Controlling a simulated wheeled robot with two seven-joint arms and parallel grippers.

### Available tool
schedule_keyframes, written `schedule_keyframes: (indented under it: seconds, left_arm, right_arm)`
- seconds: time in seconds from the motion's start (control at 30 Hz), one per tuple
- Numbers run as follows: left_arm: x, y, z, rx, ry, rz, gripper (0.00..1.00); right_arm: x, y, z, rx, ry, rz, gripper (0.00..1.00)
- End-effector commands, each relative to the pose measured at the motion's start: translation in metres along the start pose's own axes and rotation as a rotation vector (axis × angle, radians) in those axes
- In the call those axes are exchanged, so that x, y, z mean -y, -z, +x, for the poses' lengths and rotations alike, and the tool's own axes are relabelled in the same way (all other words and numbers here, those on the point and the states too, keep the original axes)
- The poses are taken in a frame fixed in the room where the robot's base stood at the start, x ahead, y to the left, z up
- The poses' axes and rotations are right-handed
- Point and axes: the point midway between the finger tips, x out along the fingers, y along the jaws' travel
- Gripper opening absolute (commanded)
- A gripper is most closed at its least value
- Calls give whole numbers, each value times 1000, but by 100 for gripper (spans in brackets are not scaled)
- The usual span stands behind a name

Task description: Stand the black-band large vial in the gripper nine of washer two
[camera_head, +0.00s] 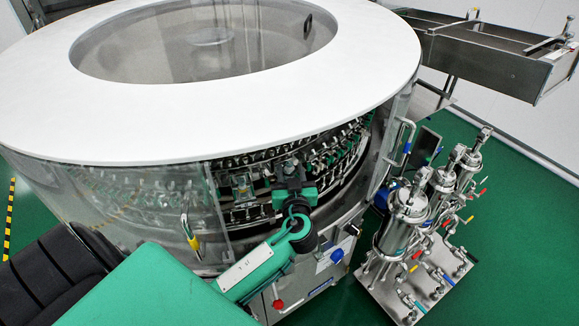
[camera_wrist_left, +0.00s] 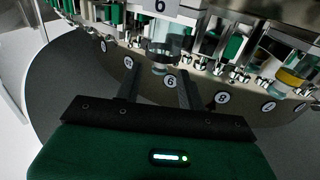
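The large clear vial with a dark band (camera_wrist_left: 162,58) stands at the washer's ring in the left wrist view, just beyond my left gripper (camera_wrist_left: 157,72). The two black fingers are spread, one on each side of it, with a gap visible. My left gripper (camera_head: 291,184) also shows in the head view, reaching into the washer opening. It hides the vial there. The washer (camera_head: 110,125) has a row of metal grippers around its ring, with round number labels below them. A label (camera_wrist_left: 170,82) sits below the vial. My right gripper is out of view.
Another vial with a yellow band (camera_wrist_left: 289,78) stands in the ring to the right. Glass panels and a post flank the washer opening. Steel filter housings (camera_head: 408,222) stand on a metal base at the right. Green floor is open beyond.

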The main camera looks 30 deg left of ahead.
Motion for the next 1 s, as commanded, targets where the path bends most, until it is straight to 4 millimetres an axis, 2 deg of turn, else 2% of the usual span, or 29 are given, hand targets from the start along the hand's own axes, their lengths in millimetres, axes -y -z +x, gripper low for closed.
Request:
schedule_keyframes:
  seconds: [0.03,0.2,0.4,0.6,1.0]
  left_arm:
    - [-1,-6,-13,4,-3,-4,40]
    - [-1,-5,-50,3,-2,-4,40]
    - [-1,-2,-78,1,-2,-2,40]
    - [0,0,-87,-1,-1,0,40]
    - [0,0,-86,-1,-1,0,40]
  right_arm:
    - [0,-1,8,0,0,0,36]
    - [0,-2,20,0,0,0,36]
    - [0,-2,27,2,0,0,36]
    - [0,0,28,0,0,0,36]
    - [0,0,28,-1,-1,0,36]
